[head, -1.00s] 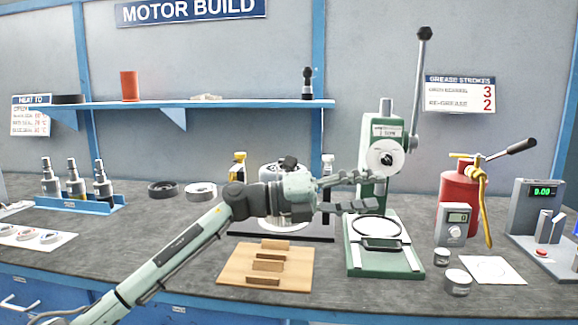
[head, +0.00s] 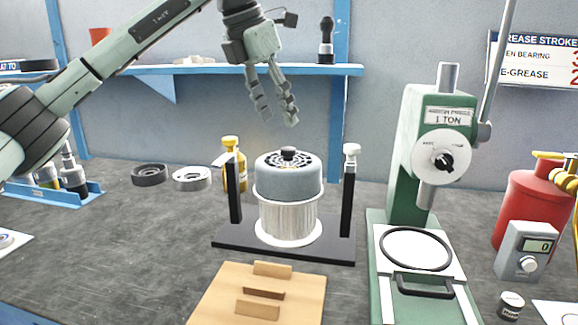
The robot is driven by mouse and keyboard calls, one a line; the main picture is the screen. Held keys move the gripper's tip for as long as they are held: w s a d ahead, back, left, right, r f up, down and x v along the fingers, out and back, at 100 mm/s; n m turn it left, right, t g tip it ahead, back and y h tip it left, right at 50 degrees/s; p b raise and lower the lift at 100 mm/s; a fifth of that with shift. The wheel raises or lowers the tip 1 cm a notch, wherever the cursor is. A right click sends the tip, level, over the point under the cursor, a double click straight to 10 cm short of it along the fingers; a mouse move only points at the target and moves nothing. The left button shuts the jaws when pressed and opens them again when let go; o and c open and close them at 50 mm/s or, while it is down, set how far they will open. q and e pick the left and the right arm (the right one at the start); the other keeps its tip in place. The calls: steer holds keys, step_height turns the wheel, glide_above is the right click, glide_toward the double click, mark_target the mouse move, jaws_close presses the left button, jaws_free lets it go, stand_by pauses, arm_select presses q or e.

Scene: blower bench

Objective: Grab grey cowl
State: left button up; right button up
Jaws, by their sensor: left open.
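The grey cowl (head: 289,177) is a rounded blue-grey cap with a slotted top and a dark knob. It sits on top of a ribbed silver motor body (head: 287,217), which stands upright in a black cradle (head: 232,236) with two posts. My left gripper (head: 276,120) is above the cowl and a little to its left, fingers pointing down, open and empty. A gap shows between the fingertips and the cowl in the picture. My right gripper is not in view.
A green arbor press (head: 407,180) stands right of the cradle. A wooden block stand (head: 215,296) lies in front. A yellow bottle (head: 231,160) is close behind the left post. Two rings lie to the left, a dark one (head: 150,174) and a light one (head: 191,178). A blue shelf (head: 300,70) runs behind.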

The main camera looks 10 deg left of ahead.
mark_target(288, 148)
arm_select(q)
steer(key=x, duration=0.3)
steer(key=shift+f, duration=0.3)
steer(key=x, duration=0.3)
steer(key=shift+f+p, duration=0.25)
steer(key=shift+p, duration=0.1)
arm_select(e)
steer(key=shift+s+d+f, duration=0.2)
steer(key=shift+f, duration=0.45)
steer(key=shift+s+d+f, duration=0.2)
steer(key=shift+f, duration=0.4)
arm_select(q)
jaws_close()
